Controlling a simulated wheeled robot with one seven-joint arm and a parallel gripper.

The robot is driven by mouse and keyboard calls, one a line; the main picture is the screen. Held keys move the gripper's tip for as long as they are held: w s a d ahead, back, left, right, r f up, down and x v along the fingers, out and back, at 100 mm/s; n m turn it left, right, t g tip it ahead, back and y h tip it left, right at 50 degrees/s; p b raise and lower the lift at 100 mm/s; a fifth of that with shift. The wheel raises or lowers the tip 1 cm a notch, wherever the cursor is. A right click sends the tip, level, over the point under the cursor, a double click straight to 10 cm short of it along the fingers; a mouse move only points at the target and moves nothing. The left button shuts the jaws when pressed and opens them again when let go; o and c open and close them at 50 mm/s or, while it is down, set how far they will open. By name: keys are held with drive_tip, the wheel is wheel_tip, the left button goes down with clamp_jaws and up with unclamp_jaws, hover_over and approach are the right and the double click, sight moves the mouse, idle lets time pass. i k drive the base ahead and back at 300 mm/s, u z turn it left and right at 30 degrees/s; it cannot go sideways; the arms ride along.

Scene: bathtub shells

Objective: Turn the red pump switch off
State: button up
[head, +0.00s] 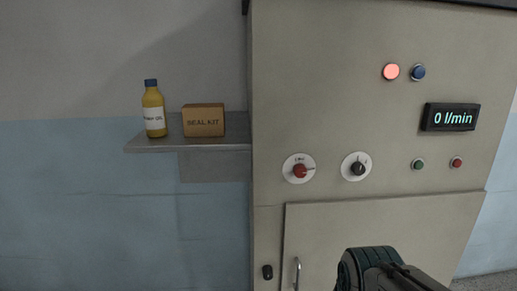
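The red pump switch (299,171) is a round red knob on a white dial plate, on the left part of the grey cabinet's front. Its pointer mark appears to point right; the small lettering on the plate is too blurred to read. A dark part of my arm shows at the bottom right of the middle, in front of the cabinet's lower door and below the switch. No gripper fingers show, and nothing of mine touches the switch.
A black knob (358,168) sits right of the switch. A lit red lamp (391,72), blue button (418,72), display (450,117) reading 0 l/min, green button (417,163) and small red button (456,162) are on the cabinet (320,110). A shelf (160,146) holds a bottle (153,110) and box (204,120).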

sight(299, 170)
drive_tip(key=z, duration=2.1)
drive_tip(key=k, duration=1)
drive_tip(key=u, duration=1.05)
drive_tip(key=i, duration=0.5)
